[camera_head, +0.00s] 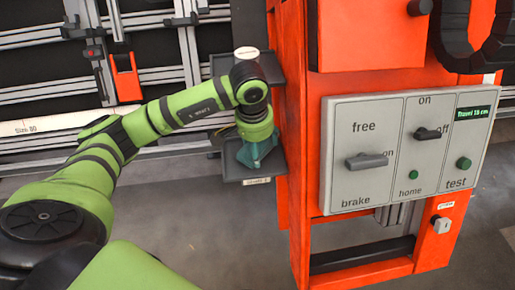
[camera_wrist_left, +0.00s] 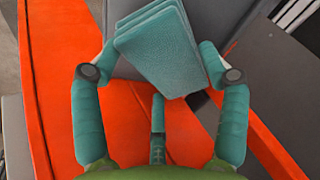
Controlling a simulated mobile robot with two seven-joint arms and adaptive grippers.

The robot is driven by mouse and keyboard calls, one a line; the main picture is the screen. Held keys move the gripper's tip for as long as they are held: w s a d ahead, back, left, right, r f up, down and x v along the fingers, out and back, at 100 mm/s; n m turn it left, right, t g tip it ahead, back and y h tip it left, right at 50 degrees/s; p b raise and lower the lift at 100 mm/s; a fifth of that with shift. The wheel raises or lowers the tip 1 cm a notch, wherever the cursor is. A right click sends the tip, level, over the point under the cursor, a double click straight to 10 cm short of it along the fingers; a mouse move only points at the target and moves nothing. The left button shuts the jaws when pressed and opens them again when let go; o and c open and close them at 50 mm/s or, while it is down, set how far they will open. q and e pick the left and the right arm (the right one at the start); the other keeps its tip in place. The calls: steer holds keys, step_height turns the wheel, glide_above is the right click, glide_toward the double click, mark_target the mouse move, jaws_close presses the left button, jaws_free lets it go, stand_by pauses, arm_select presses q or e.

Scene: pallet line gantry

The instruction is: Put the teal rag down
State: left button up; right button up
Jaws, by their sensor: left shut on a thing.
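The teal rag (camera_wrist_left: 165,50) is a folded, layered pad between the teal fingers of my left gripper (camera_wrist_left: 160,68) in the left wrist view. The gripper is shut on it. In the head view, my left arm reaches in from the left and the left gripper (camera_head: 256,148) points down over a dark lower shelf (camera_head: 232,173) on the side of the orange gantry post. A bit of the rag (camera_head: 244,155) shows there beside the fingers. I cannot tell whether the rag touches the shelf. My right gripper is not in view.
A dark upper shelf (camera_head: 222,66) with a round pale-topped item (camera_head: 246,53) is just behind the wrist. The orange post (camera_head: 295,120) stands close on the right, carrying a grey control panel (camera_head: 352,125) with switches. Metal rails (camera_head: 150,75) lie behind on the left.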

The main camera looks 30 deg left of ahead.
arm_select(q)
steer(key=shift+a+f, duration=0.1)
steer(key=shift+f, duration=0.6)
steer(key=shift+a, duration=0.1)
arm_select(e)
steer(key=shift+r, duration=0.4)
arm_select(q)
steer(key=shift+f, duration=0.1)
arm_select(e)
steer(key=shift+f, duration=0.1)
arm_select(q)
steer(key=shift+f, duration=0.1)
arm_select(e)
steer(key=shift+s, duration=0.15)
arm_select(q)
steer(key=o, duration=1)
steer(key=shift+s, duration=0.1)
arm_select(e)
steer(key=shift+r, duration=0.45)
